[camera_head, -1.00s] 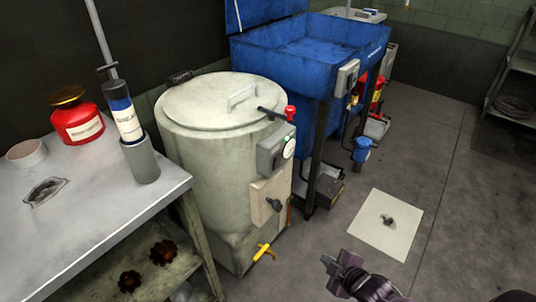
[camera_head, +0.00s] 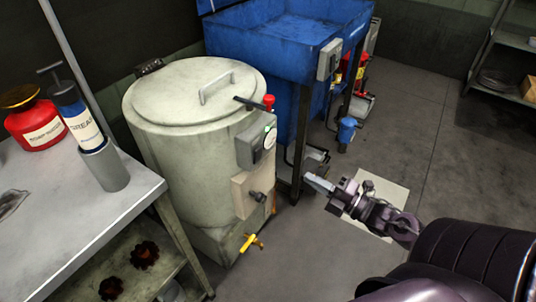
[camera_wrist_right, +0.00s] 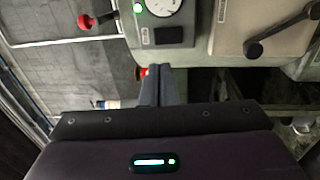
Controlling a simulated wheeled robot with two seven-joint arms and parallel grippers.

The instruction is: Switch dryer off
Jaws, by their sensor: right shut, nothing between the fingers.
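The dryer (camera_head: 170,165) is a cream drum with a round lid, left of centre in the head view. A grey control box (camera_head: 247,153) on its right side has a white dial. In the right wrist view the box (camera_wrist_right: 150,42) shows a lit green light (camera_wrist_right: 138,8) and a dark rectangular switch (camera_wrist_right: 169,35). A red-knobbed lever (camera_head: 268,101) is above the box. My right gripper (camera_head: 318,183) is shut and empty, to the right of the dryer and apart from it. In the wrist view its fingers (camera_wrist_right: 158,85) point toward the box. My left gripper is out of view.
A cream panel (camera_head: 238,190) with a dark handle (camera_head: 256,197) and a yellow tap (camera_head: 250,242) sit below the box. A blue tank (camera_head: 270,45) on dark legs stands behind. A metal table (camera_head: 120,215) is at left. Floor at right is open.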

